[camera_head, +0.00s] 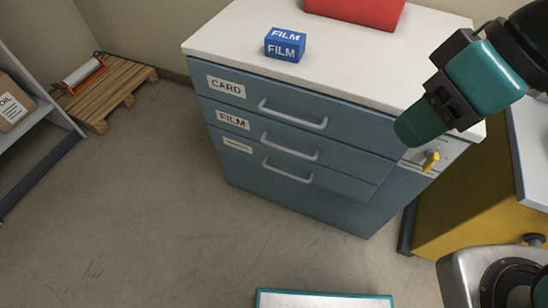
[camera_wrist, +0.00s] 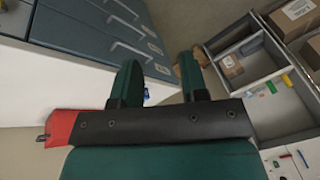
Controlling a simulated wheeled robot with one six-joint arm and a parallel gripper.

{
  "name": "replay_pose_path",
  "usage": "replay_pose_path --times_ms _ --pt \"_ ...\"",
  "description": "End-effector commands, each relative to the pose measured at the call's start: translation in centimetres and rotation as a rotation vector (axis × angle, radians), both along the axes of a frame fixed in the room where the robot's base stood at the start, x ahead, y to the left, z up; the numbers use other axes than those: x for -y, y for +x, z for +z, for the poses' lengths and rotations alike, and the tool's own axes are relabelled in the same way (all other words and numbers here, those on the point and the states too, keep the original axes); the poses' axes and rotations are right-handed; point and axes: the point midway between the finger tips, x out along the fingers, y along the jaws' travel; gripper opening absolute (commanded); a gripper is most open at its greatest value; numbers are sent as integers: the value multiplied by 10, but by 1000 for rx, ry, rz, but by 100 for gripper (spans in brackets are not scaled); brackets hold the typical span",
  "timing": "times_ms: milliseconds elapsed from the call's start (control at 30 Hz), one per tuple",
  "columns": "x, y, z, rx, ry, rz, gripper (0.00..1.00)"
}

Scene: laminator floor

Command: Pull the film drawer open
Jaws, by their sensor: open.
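The film drawer (camera_head: 262,137) is the middle labelled drawer of a blue-grey cabinet, below the CARD drawer (camera_head: 248,100) and above a third drawer (camera_head: 247,161). It looks shut, its front about level with the others. Its pale bar handle (camera_head: 289,150) is free. My gripper (camera_head: 412,130) hangs right of the handles, in front of the cabinet's upper right corner and apart from the film handle. In the wrist view my gripper (camera_wrist: 158,78) has its two green fingers apart with nothing held between them. Drawer handles show at the upper left there, labels unreadable.
A blue FILM box (camera_head: 285,45) and a red object (camera_head: 355,8) sit on the white cabinet top. A yellow unit (camera_head: 440,215) stands to the right. The floor (camera_head: 170,220) in front of the drawers is clear.

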Motion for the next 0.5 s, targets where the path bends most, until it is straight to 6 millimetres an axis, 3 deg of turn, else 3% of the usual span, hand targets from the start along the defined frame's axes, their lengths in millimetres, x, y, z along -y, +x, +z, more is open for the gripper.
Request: replay_pose_path --times_ms 33,100,500 --pt "-2 4 -38 35 -4 17 40" --pt "-5 13 -70 102 -11 44 40" --pt "-20 64 -223 546 -100 232 40"
